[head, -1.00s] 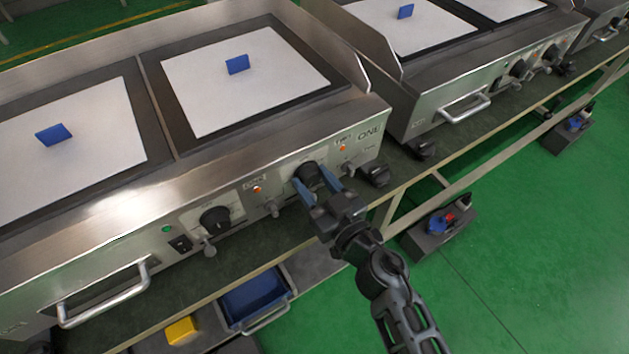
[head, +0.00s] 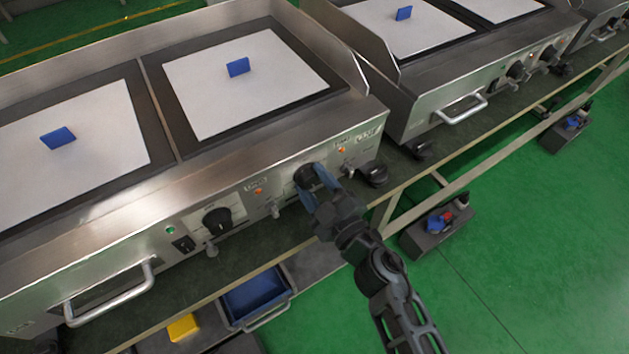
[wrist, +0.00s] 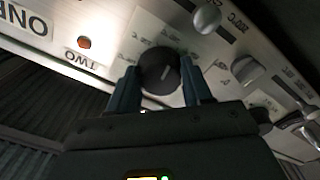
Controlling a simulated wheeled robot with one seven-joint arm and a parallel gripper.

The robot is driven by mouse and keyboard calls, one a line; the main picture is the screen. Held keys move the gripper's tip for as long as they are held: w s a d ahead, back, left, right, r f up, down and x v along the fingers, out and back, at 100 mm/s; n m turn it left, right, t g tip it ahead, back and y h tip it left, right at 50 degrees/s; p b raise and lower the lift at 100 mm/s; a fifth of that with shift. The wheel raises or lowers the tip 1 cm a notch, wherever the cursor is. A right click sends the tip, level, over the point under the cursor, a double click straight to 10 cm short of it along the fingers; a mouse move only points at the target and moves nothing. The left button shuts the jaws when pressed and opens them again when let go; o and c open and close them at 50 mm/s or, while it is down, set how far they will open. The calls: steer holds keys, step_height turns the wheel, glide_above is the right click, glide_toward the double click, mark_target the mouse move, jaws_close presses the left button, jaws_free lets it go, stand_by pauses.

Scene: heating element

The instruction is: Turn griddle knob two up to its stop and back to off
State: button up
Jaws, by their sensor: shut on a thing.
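The griddle's front panel carries a round black knob, knob two (head: 303,175), at the right end. My gripper (head: 314,179) is shut on knob two, with one blue finger on each side. The gripper (wrist: 161,68) partly hides the dial markings, so I cannot read the setting. The other griddle knob (head: 217,220) stands to the left, untouched.
Small metal valves or levers (head: 273,209) stick out of the panel near the knobs. A black round foot (head: 375,174) sits on the counter to the right. A second griddle with a bar handle (head: 461,109) stands beyond it.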

steer(key=n, duration=0.4)
steer(key=shift+n, duration=0.3)
steer(key=n, duration=0.3)
steer(key=shift+n, duration=0.4)
steer(key=n+b, duration=0.1)
steer(key=n, duration=0.3)
steer(key=n+b, duration=0.1)
steer(key=n, duration=0.4)
steer(key=n+b, duration=0.1)
steer(key=n, duration=0.3)
steer(key=shift+n, duration=0.3)
steer(key=n+b, duration=0.1)
steer(key=n, duration=0.2)
steer(key=shift+n+b, duration=0.3)
steer(key=n+b, duration=0.1)
steer(key=n, duration=0.3)
steer(key=shift+s+a, duration=0.1)
steer(key=shift+n+b, duration=0.8)
steer(key=shift+n, duration=1.5)
